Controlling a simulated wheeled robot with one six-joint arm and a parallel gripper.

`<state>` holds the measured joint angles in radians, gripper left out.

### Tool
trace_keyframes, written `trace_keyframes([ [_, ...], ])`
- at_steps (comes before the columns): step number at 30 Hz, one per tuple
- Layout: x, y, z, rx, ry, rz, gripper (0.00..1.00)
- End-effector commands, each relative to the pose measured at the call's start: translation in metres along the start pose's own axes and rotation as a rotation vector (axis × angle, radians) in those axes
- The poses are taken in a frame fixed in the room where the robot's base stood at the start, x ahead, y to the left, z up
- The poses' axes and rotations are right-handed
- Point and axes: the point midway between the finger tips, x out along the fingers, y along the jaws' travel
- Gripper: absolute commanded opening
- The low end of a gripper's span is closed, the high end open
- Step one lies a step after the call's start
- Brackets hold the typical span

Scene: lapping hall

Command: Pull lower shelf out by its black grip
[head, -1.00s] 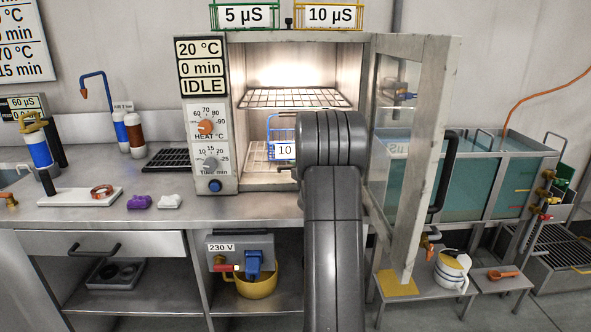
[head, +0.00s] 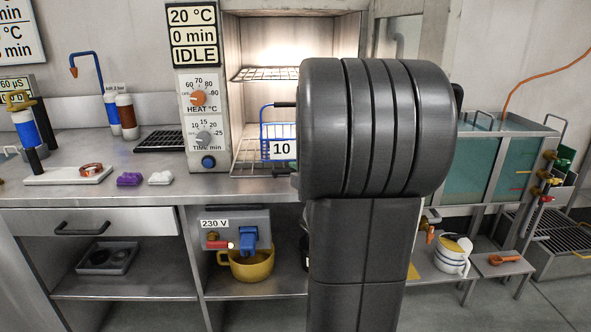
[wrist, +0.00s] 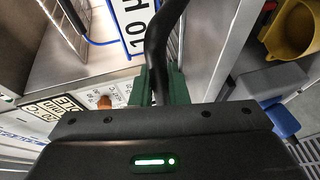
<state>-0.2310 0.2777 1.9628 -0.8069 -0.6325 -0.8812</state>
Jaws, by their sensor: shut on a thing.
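The lower shelf (head: 247,164) is a wire rack low in the lit oven and shows left of my arm in the head view; it sits partly forward out of the oven. A blue wire basket with a "10" label (head: 282,149) stands on it, and the label also shows in the wrist view (wrist: 133,22). The black grip (wrist: 160,42) is a curved bar in the wrist view. My gripper (wrist: 160,88) has green fingers on either side of the grip and is shut on it. In the head view my arm hides the gripper and the shelf's right part.
The upper wire shelf (head: 265,73) stays inside the oven. The open oven door (head: 405,35) is mostly behind my arm. The counter (head: 215,190) runs in front of the oven. A yellow mug (head: 250,265) stands below, and water tanks (head: 480,165) are at the right.

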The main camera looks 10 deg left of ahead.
Motion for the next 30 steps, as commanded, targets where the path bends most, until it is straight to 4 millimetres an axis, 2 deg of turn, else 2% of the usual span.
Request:
trace_keyframes([
  [14,-0.005,-0.002,-0.002,0.000,-0.001,-0.002,0.00],
  [15,-0.005,-0.002,-0.002,0.000,-0.001,-0.002,0.22],
  [17,-0.004,-0.002,-0.002,0.000,-0.001,-0.002,0.34],
  [18,-0.004,-0.001,-0.002,0.000,-0.001,-0.001,0.36],
  [26,-0.005,-0.001,-0.002,0.000,-0.001,-0.001,0.36],
  [30,-0.016,0.000,-0.001,0.000,-0.003,-0.001,0.36],
])
